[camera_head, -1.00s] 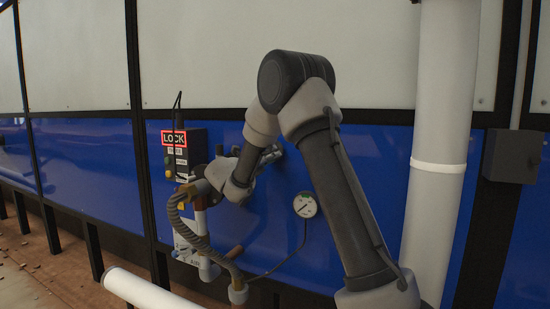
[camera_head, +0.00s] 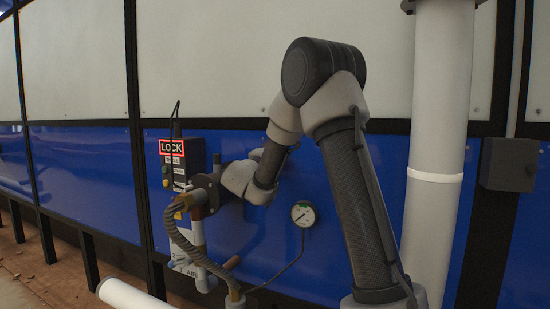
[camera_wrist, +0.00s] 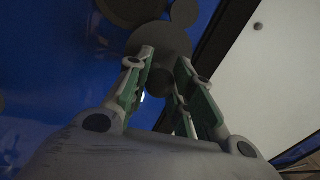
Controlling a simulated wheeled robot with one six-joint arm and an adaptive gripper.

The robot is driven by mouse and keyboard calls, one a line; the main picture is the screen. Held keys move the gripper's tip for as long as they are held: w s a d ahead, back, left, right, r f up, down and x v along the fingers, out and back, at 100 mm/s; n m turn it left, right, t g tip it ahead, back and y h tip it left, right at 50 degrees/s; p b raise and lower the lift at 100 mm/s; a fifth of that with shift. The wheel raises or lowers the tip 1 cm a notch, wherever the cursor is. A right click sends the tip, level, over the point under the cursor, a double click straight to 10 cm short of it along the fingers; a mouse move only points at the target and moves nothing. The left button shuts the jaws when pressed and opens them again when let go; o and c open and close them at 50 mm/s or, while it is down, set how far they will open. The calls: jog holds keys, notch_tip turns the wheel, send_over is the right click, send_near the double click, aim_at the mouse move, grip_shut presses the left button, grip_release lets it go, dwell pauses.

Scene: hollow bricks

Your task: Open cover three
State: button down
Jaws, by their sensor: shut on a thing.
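In the wrist view, my gripper (camera_wrist: 165,58) points at the blue wall, its two green-padded fingers on either side of a dark round knob-like part (camera_wrist: 161,80). It is shut on this part. A grey-brown round disc (camera_wrist: 160,38) lies just beyond the fingertips; I take it for a cover. A larger dark disc (camera_wrist: 132,8) and a smaller one (camera_wrist: 185,12) are beside it, cut by the top edge. No number is readable, so I cannot tell which is cover three. In the head view my arm largely hides the gripper and the covers.
A black box with a red LOCK sign (camera_head: 172,148) is on the wall at left, near a ribbed hose (camera_head: 185,240). A gauge (camera_head: 303,214) hangs right of my wrist. A white vertical pipe (camera_head: 437,140) and grey box (camera_head: 509,165) stand at right.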

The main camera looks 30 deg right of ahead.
jog(key=n, duration=0.1)
jog(key=r+n+t, duration=0.1)
jog(key=n, duration=0.1)
jog(key=shift+r+y, duration=0.3)
jog(key=shift+y, duration=0.1)
jog(key=shift+w+a+r+n+t+y, duration=0.1)
jog(key=shift+r+n+t+y, duration=0.2)
jog(key=shift+n, duration=0.55)
jog(key=shift+w+a+r+n+t, duration=0.1)
jog(key=shift+r+n, duration=0.3)
jog(key=shift+n, duration=0.45)
jog(key=c, duration=1.2)
grip_release()
jog(key=v, duration=1.2)
